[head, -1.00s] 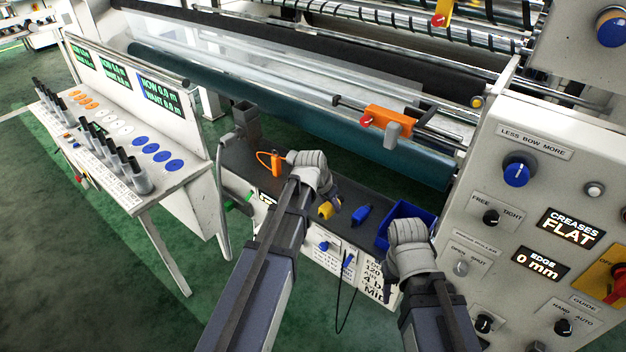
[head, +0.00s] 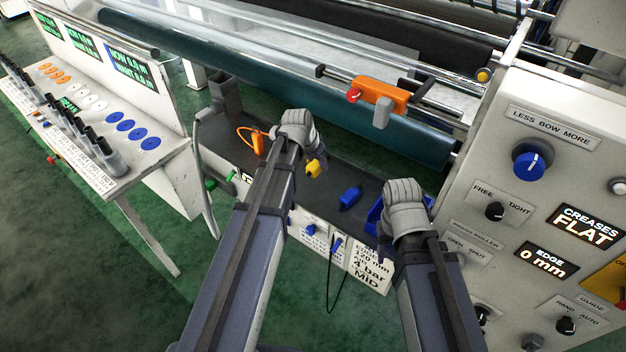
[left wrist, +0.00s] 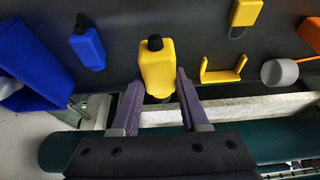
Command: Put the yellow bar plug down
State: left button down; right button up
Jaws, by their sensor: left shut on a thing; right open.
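My left gripper (head: 300,135) is shut on the yellow bar plug (left wrist: 156,65). In the left wrist view the plug is between the two fingers, its black tip pointing away from the gripper. In the head view the yellow plug (head: 316,167) shows just right of the left hand, over the dark shelf (head: 325,190). I cannot tell whether it touches the shelf. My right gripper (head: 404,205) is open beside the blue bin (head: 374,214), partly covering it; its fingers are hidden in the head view.
A blue plug (head: 350,198) lies on the shelf, right of the yellow one. An orange piece (head: 258,143) is to the left. The left wrist view also shows a yellow bracket (left wrist: 222,70) and another yellow piece (left wrist: 247,14). The control panel (head: 540,110) stands at right.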

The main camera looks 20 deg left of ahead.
aim_at(320, 184)
pick_arm(q)
jog(key=shift+f+b, duration=3.35)
jog(key=shift+f, duration=0.6)
jog(key=shift+r, duration=0.15)
jog(key=shift+c, duration=2.1)
grip_release()
jog(key=p+v, duration=1.1)
jog(key=v, duration=0.1)
jog(key=shift+r, duration=0.1)
jog(key=s+d+f+g+y, duration=0.1)
jog(key=s+d+g, duration=0.1)
jog(key=s+d, duration=0.5)
jog(key=s+d+g+y, duration=0.2)
jog(key=s+d, duration=0.6)
jog(key=s, duration=0.4)
jog(key=shift+s+f+g, duration=0.25)
jog(key=shift+f+g, duration=0.1)
jog(key=shift+g, duration=0.05)
jog(key=shift+d, duration=0.1)
